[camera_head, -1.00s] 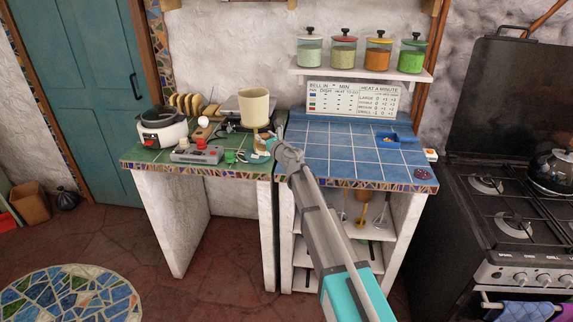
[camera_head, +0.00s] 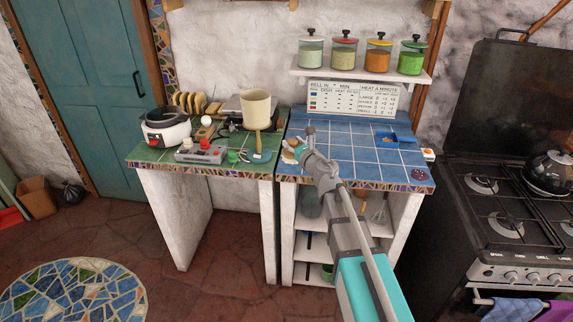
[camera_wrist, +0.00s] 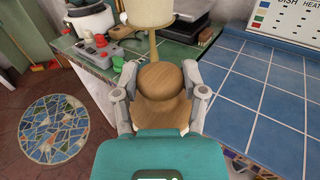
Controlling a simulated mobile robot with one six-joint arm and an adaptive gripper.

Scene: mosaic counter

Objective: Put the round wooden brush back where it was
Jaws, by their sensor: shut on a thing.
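The round wooden brush (camera_wrist: 162,82) is brown and sits between the two grey fingers of my gripper (camera_wrist: 158,100) in the wrist view. The fingers press on it from both sides. Its lower part is hidden by my gripper body. In the head view, my gripper (camera_head: 297,152) is over the left front part of the blue tiled counter (camera_head: 352,155), near the seam with the green counter. The brush (camera_head: 288,156) shows there only as a small tan and pale shape; whether it touches the tiles I cannot tell.
A blue tray (camera_head: 397,140) lies at the back right. The middle blue tiles are clear.

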